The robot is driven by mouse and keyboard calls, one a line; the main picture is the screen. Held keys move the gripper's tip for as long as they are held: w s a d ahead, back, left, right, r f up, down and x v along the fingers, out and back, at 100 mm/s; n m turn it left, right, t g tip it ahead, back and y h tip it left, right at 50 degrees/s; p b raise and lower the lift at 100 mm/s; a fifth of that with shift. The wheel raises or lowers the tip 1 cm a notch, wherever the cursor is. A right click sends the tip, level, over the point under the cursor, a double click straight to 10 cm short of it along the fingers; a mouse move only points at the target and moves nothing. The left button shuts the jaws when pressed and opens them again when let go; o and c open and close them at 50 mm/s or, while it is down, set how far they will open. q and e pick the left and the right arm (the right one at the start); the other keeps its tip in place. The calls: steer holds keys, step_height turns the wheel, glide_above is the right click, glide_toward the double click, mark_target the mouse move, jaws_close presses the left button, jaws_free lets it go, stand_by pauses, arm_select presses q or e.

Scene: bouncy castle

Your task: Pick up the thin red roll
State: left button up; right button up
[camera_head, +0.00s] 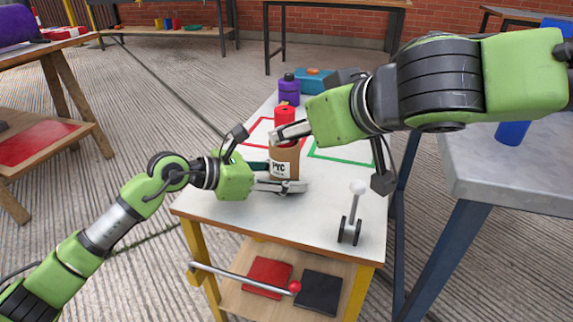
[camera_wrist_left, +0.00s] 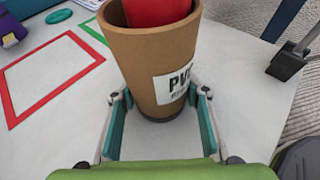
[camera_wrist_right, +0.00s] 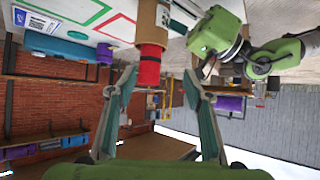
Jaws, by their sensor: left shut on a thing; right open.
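The thin red roll (camera_head: 284,116) stands upright in a brown cylinder marked PVC (camera_head: 284,160), its top sticking out above the rim. It also shows in the left wrist view (camera_wrist_left: 158,10) and the right wrist view (camera_wrist_right: 148,73). My left gripper (camera_head: 276,177) is shut on the lower part of the brown cylinder, one finger on each side; in the left wrist view the cylinder (camera_wrist_left: 145,60) stands between the teal pads. My right gripper (camera_head: 291,132) is open beside the red roll. In the right wrist view the roll appears near the tips of the spread fingers (camera_wrist_right: 158,82).
A purple bottle (camera_head: 289,91) and teal box (camera_head: 314,78) stand at the back of the white table (camera_head: 215,205). A grey lever with a white knob (camera_head: 352,212) stands front right. A bar with a red knob (camera_head: 250,278) crosses below the tabletop. The table's front left is clear.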

steer(key=s+a+r+n+g+y, duration=0.25)
steer(key=a+r+n+y, duration=0.65)
steer(key=a+r+n, duration=0.55)
steer(key=s+a+r+n+g+y, duration=0.3)
steer(key=s+a+r+n, duration=0.1)
steer(key=s+r+n, duration=0.15)
steer(key=n+h, duration=1.5)
steer(key=n, duration=0.2)
glide_toward(287, 114)
steer(key=f, duration=0.2)
steer(key=shift+g, duration=0.25)
steer(key=x, duration=0.3)
steer(key=w+x, duration=0.1)
steer(key=x, duration=0.2)
steer(key=shift+w+a, duration=0.1)
steer(key=shift+a, duration=0.15)
steer(key=shift+w+x, duration=0.1)
steer(key=shift+x, duration=1.35)
steer(key=shift+w+x, duration=0.15)
steer(key=shift+x, duration=1.25)
steer(key=shift+d, duration=0.25)
jaws_close()
